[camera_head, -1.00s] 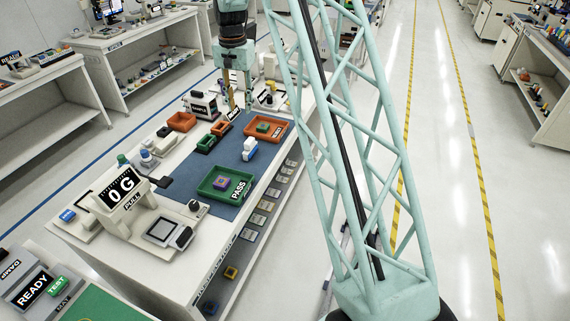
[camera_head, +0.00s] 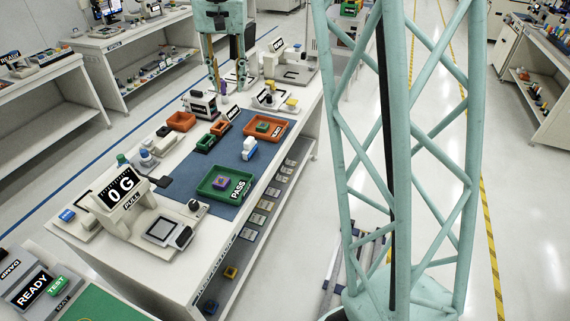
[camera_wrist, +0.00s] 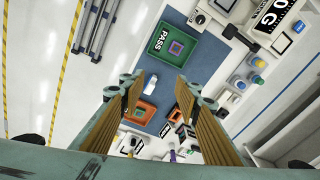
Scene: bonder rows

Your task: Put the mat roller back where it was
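A small white piece with a blue part, which looks like the mat roller (camera_head: 249,149), lies on the blue mat (camera_head: 232,163) between the green PASS tray (camera_head: 211,190) and the orange tray (camera_head: 280,137). It also shows in the wrist view (camera_wrist: 151,83), between my fingers in the picture but well below them. My gripper (camera_head: 227,80) is over the far part of the bench, beyond the mat. In the wrist view its ridged fingers (camera_wrist: 158,86) are wide apart, with nothing between them.
A scale reading 0 G (camera_head: 124,189) stands at the near end. Several devices (camera_head: 272,97) stand at the far end.

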